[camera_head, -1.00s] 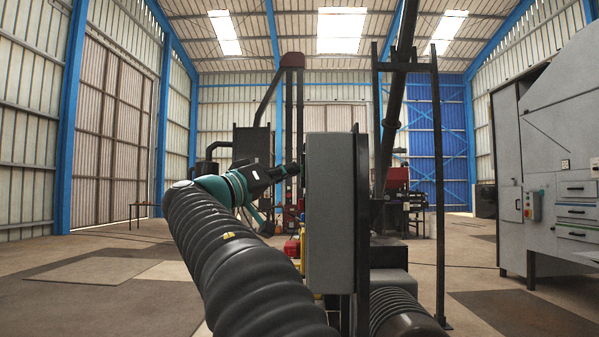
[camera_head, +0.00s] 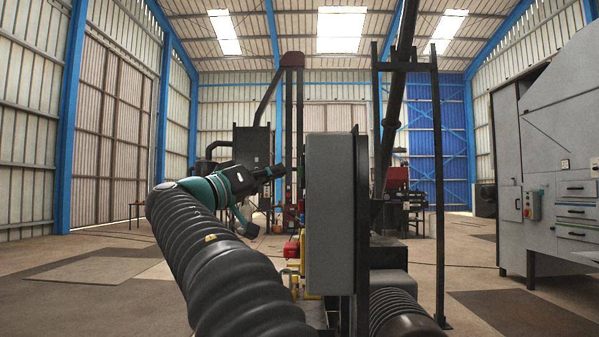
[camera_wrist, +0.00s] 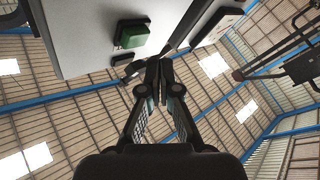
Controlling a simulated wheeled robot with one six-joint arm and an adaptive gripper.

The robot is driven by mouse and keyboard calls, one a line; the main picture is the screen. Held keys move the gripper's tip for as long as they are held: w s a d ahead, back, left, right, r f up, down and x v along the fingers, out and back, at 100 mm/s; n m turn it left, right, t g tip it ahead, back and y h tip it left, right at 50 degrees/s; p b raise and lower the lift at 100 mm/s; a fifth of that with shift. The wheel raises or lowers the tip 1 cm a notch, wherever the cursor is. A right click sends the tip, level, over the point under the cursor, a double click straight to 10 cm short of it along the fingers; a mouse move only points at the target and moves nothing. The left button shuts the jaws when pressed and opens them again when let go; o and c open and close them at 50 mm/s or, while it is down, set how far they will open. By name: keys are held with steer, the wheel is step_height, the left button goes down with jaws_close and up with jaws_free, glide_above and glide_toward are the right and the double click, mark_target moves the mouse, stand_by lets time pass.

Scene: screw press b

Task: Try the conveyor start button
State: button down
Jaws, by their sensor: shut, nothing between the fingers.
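In the wrist view, a green, block-shaped button (camera_wrist: 132,33) sits on a pale panel face (camera_wrist: 85,30), upper left of my fingertips. I cannot read any label by it. My gripper (camera_wrist: 159,64) is shut and empty, its fingertips together just below and right of the button; a gap seems to lie between them, though its depth is hard to judge. In the head view my gripper (camera_head: 280,171) is just left of the grey control cabinet (camera_head: 330,220). The cabinet's button face is turned away in that view.
A dark post (camera_head: 361,230) stands right against the cabinet. Red and yellow machine parts (camera_head: 292,249) lie below my gripper. A large grey machine (camera_head: 550,170) stands at the right. Open floor (camera_head: 90,265) lies to the left.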

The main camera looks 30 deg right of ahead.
steer(key=shift+w+a+p, duration=0.25)
steer(key=shift+w+a, duration=0.3)
steer(key=shift+a, duration=0.25)
steer(key=shift+w+a+p, duration=0.2)
steer(key=shift+w+a, duration=0.3)
steer(key=shift+a, duration=0.3)
